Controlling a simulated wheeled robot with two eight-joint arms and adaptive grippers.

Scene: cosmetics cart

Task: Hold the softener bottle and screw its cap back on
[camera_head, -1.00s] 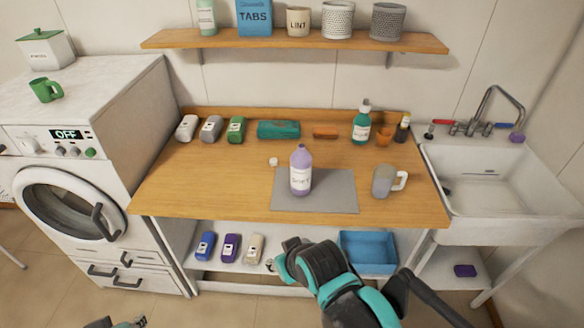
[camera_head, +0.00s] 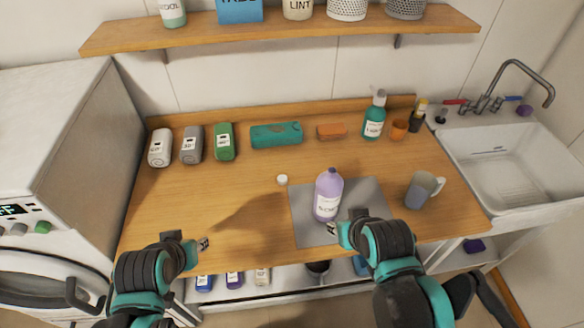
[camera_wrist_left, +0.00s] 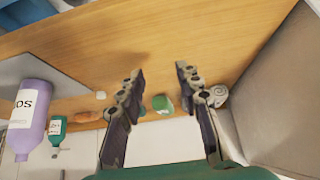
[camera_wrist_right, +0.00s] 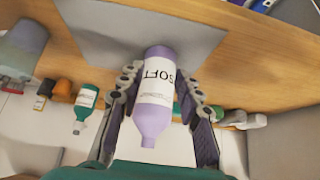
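The lilac softener bottle (camera_head: 328,194) stands upright and uncapped on the grey mat (camera_head: 309,229). A small white cap (camera_head: 282,180) lies on the wooden counter, left of the bottle and off the mat. My right gripper (camera_head: 333,229) is at the front of the mat, close to the bottle. In the right wrist view the bottle (camera_wrist_right: 155,95) shows between its two open fingers; I cannot tell whether they touch it. My left gripper (camera_head: 204,244) is over the counter's front left part. In the left wrist view its fingers (camera_wrist_left: 160,75) are apart and empty; the cap (camera_wrist_left: 101,95) shows beyond them.
A grey mug (camera_head: 420,192) stands right of the mat. Several small bottles, a teal case (camera_head: 276,135), an orange block (camera_head: 331,131) and a green pump bottle (camera_head: 374,118) line the back. A sink (camera_head: 515,170) is at right. The counter's left middle is clear.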

